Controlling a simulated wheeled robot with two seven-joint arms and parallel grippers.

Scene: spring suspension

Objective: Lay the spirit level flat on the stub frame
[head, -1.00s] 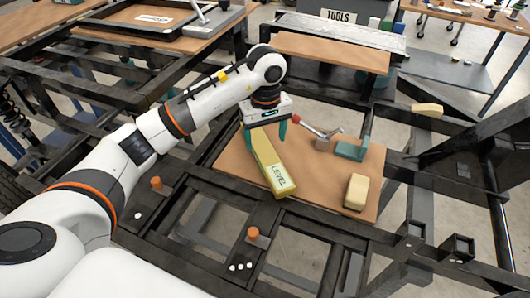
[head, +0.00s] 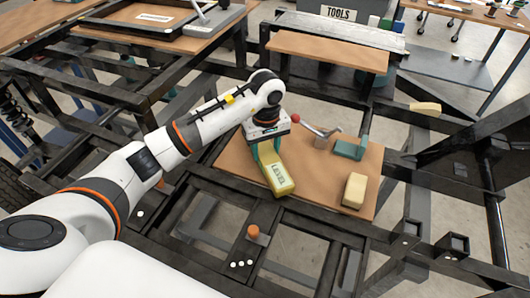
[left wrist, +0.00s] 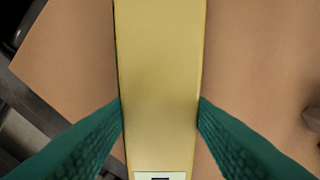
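The spirit level (head: 279,178), a long yellow bar marked LEVEL, lies on or just over the brown board (head: 235,160), its near end at the board's front edge. My left gripper (head: 265,152) points down over its far part, one green finger on each side. In the left wrist view the level (left wrist: 160,80) runs between the fingertips (left wrist: 160,115) with no visible gap at either side. I cannot tell whether it is lifted. A black metal frame (head: 266,214), apparently the stub frame, stands in front of and under the board. My right gripper is not in view.
A cream block (head: 354,190), a teal block (head: 349,149) and a red-knobbed lever tool (head: 318,132) are on the board's right side. An orange peg (head: 253,232) stands on the frame, with small white discs (head: 241,265) nearby. Open gaps lie between the beams.

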